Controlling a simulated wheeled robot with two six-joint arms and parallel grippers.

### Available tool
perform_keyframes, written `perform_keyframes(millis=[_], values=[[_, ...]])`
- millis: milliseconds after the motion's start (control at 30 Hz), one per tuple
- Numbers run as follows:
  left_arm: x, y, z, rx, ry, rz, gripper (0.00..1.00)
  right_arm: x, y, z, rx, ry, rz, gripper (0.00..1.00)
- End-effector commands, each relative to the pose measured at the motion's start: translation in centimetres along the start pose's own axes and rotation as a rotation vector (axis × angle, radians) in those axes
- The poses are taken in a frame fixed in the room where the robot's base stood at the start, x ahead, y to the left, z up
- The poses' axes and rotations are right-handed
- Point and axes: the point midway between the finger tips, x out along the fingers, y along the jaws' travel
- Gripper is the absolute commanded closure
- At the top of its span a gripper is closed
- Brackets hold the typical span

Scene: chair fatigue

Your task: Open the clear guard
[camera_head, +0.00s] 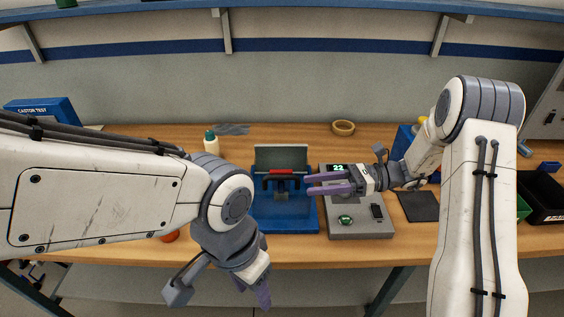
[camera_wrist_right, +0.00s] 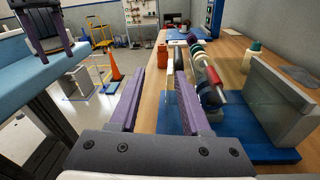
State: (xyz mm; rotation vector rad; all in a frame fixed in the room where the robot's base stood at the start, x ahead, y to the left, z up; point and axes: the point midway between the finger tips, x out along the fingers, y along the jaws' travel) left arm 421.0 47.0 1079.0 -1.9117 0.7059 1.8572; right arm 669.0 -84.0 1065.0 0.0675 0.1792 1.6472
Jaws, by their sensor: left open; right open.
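The test fixture has a blue base (camera_head: 285,220), a grey upright back plate (camera_head: 281,157) and a red-ended bar (camera_head: 268,181). In the right wrist view a thin, see-through panel with a pale edge, apparently the clear guard (camera_wrist_right: 172,88), stands at the front of the fixture beyond my fingers. It is hard to make out in the head view. My right gripper (camera_head: 318,183) is open and empty, pointing left at the fixture's right side. My left gripper (camera_head: 262,291) is low in front of the table edge, clear of the fixture; it also shows in the right wrist view (camera_wrist_right: 38,35).
A grey control box (camera_head: 361,225) with a green button stands right of the fixture. A glue bottle (camera_head: 211,142) and a round wooden-coloured bowl (camera_head: 343,128) stand behind. A dark mat (camera_head: 418,206) and a black bin (camera_head: 545,196) lie to the right.

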Motion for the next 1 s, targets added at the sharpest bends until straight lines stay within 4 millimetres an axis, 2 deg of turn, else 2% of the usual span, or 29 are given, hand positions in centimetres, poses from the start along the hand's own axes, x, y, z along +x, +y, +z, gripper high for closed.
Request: perform_keyframes(millis=[33,100,200,267,700,833,1000], values=[[-0.1,0.0,0.0,0.000,0.000,0.000,0.50,-1.0,-0.7,-0.1,0.021,-0.036,-0.033,0.53],[-0.2,0.0,0.0,0.000,0.000,0.000,0.50,-1.8,-1.2,-0.1,0.037,-0.067,-0.059,0.53],[-0.5,0.0,0.0,0.000,0.000,0.000,0.50,-1.6,-1.4,0.1,0.044,-0.083,-0.071,0.53],[-0.8,0.1,0.0,0.000,0.000,0.000,0.50,-0.9,-1.5,0.2,0.045,-0.083,-0.072,0.53],[-3.0,0.2,-0.1,0.000,0.000,0.000,0.50,6.7,-1.9,0.7,0.043,-0.079,-0.069,0.53],[-3.2,0.2,-0.2,0.000,0.000,0.000,0.50,7.8,-2.0,0.7,0.042,-0.078,-0.069,0.53],[-3.3,0.2,-0.2,0.000,0.000,0.000,0.50,8.2,-2.1,0.6,0.042,-0.077,-0.070,0.53]])
